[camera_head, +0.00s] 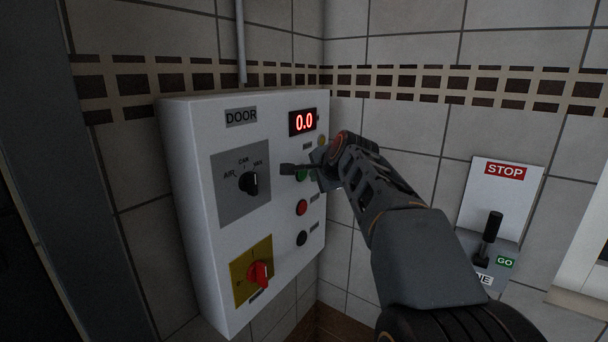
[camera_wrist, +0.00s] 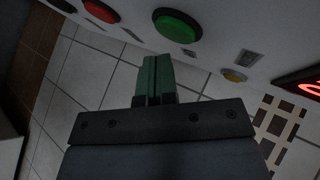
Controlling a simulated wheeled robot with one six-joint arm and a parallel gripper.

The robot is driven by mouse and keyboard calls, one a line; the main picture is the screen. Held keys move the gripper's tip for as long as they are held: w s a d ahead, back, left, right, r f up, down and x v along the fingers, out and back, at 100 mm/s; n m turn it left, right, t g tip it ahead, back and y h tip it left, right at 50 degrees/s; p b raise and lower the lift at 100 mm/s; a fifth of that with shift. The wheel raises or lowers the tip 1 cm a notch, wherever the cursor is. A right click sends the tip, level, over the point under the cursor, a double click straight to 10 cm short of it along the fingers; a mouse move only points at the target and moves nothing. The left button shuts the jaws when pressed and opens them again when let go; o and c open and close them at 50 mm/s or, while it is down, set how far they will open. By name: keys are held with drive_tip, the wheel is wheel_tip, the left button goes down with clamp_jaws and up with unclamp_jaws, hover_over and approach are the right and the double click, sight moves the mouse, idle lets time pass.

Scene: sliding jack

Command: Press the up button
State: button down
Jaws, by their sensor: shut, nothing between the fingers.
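The white control panel (camera_head: 195,180) marked DOOR hangs on the tiled wall. A column of round buttons runs down its right side: a green button (camera_head: 301,175), a red button (camera_head: 302,207) and a black button (camera_head: 302,238). The labels beside them are too small to read. My gripper (camera_head: 286,169) is shut and empty in front of the green button, partly covering it. In the wrist view the green button (camera_wrist: 177,26) shows just beyond the closed fingertips (camera_wrist: 157,60), with a gap in the picture. The red button (camera_wrist: 100,11) is to its left.
A display (camera_head: 303,122) reads 0.0 above the buttons; a small yellow light or button (camera_head: 321,141) is below it. A black selector knob (camera_head: 249,183) and a red rotary switch (camera_head: 259,273) are on the panel. A STOP/GO lever (camera_head: 490,235) is on the right wall.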

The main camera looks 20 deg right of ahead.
drive_tip(key=shift+w, duration=0.1)
drive_tip(key=shift+w+a, duration=0.25)
